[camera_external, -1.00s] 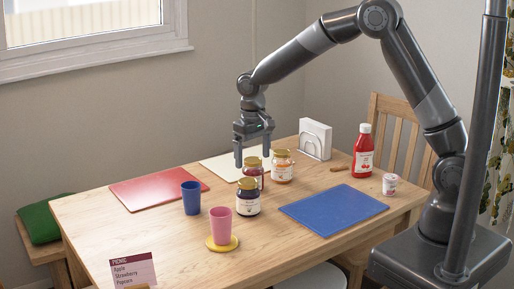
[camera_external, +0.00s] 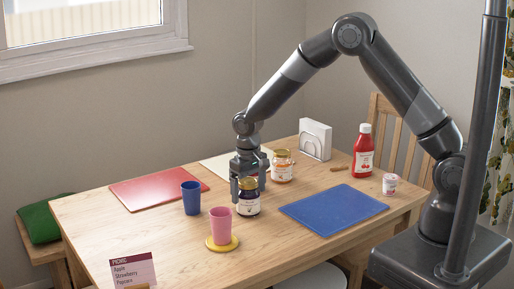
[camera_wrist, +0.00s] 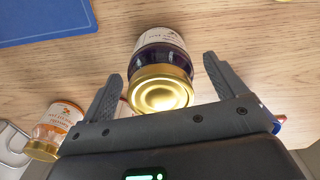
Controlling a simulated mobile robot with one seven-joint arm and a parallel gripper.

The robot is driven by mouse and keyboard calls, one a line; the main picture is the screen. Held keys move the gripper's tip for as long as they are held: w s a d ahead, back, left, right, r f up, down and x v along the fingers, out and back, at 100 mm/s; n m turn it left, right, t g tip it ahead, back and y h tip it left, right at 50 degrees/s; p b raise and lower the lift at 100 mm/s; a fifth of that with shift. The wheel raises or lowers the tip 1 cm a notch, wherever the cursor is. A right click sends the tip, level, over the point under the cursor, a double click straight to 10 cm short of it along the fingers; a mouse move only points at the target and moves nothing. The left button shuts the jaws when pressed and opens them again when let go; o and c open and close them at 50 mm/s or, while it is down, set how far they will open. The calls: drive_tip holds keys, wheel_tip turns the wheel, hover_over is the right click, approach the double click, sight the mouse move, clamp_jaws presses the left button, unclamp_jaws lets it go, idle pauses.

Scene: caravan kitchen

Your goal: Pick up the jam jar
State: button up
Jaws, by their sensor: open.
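A dark purple jar with a gold lid and white label (camera_external: 248,206) stands upright on the table. In the wrist view this dark jar (camera_wrist: 160,50) lies between my open fingers, with a gap on each side; its label is too small to read surely. My gripper (camera_external: 248,190) is low, pointing down, at the jar's lid and just behind it; it also shows in the wrist view (camera_wrist: 162,72). An orange jar with a gold lid (camera_external: 282,172) stands behind to the right, also at the lower left of the wrist view (camera_wrist: 58,124). A red jar is mostly hidden behind my gripper.
A blue mat (camera_external: 333,209) lies to the right. A ketchup bottle (camera_external: 363,155), small tub (camera_external: 389,185) and napkin holder (camera_external: 315,140) stand farther off.

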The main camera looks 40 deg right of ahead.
drive_tip(key=shift+c, duration=0.6)
drive_tip(key=c, duration=1.3)
